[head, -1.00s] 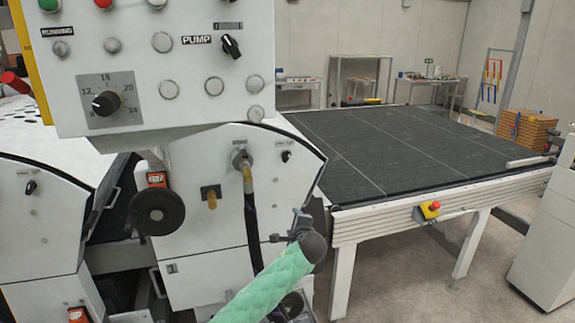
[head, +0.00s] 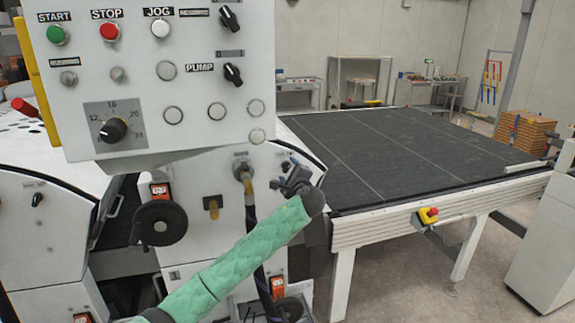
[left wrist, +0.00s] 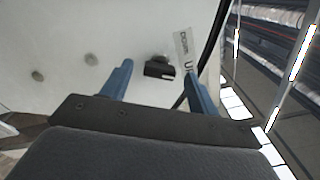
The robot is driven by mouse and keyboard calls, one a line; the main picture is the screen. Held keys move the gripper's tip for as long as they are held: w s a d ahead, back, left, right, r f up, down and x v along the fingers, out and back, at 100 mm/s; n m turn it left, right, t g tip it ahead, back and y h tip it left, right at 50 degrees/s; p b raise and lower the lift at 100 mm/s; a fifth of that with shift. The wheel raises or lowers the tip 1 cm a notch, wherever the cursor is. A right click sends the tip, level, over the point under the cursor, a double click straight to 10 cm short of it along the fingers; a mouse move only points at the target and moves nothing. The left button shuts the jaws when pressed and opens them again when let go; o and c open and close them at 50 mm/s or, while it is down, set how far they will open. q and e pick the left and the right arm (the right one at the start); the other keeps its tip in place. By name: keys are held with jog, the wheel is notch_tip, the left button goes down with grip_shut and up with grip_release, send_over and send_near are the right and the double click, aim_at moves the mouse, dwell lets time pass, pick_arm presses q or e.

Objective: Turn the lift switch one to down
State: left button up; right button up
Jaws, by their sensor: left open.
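The lift switch (left wrist: 159,68) is a small black knob on the white machine face, beside a label (left wrist: 184,48) that reads "Down" and "Up". My left gripper (head: 284,177) is at the upper right of the machine's lower front panel in the head view. In the left wrist view its blue fingers (left wrist: 158,73) are open, with the switch showing between their tips. I cannot tell whether they touch it. In the head view the gripper hides the switch. The right gripper is not in view.
A control box (head: 160,80) with buttons and knobs overhangs the panel at upper left. A black handwheel (head: 160,223) and a yellow-handled valve (head: 246,180) sit left of the gripper. A dark conveyor table (head: 420,150) with an emergency stop (head: 428,215) stands at right.

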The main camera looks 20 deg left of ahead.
pick_arm(q)
jog(key=shift+p+x, duration=0.3)
jog(key=shift+x, duration=0.6)
